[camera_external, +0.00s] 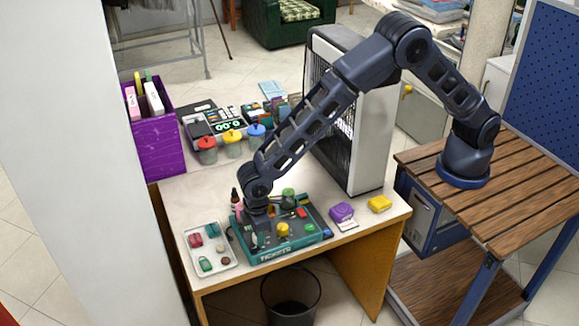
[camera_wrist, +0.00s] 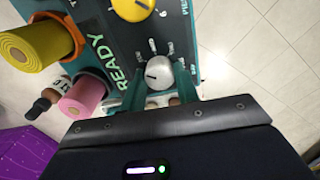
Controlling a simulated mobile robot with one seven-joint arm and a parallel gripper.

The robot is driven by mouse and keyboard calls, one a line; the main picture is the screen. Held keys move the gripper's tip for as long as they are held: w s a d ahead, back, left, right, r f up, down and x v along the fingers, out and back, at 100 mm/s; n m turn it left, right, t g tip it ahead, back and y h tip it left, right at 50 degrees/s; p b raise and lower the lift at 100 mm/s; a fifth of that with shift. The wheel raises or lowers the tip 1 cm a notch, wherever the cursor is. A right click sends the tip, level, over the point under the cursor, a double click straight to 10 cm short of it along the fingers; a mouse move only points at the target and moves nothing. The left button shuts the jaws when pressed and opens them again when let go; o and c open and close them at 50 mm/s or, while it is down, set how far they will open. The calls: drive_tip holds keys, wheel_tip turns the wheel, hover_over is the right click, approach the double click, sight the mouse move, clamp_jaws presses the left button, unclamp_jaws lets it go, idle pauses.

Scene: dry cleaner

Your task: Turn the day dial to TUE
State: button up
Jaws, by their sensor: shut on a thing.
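A silver dial (camera_wrist: 158,71) with a dark pointer mark sits on the dark control panel (camera_wrist: 185,30) in the wrist view. Small marks and labels fan out around it, too small and blurred to read, so I cannot tell which day it points to. My gripper (camera_wrist: 157,84) is shut on this dial, with one teal finger on each side. In the external view my gripper (camera_external: 258,218) is down on the left part of the teal-edged panel (camera_external: 290,250), and my wrist hides the dial there.
A yellow knob (camera_wrist: 132,8) is close to the silver dial.

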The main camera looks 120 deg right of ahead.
drive_tip(key=shift+m, duration=0.6)
drive_tip(key=shift+s, duration=0.1)
drive_tip(key=o, duration=1)
wheel_tip(320, 180, up, 11)
drive_tip(key=shift+a+f, duration=0.1)
drive_tip(key=shift+a, duration=0.05)
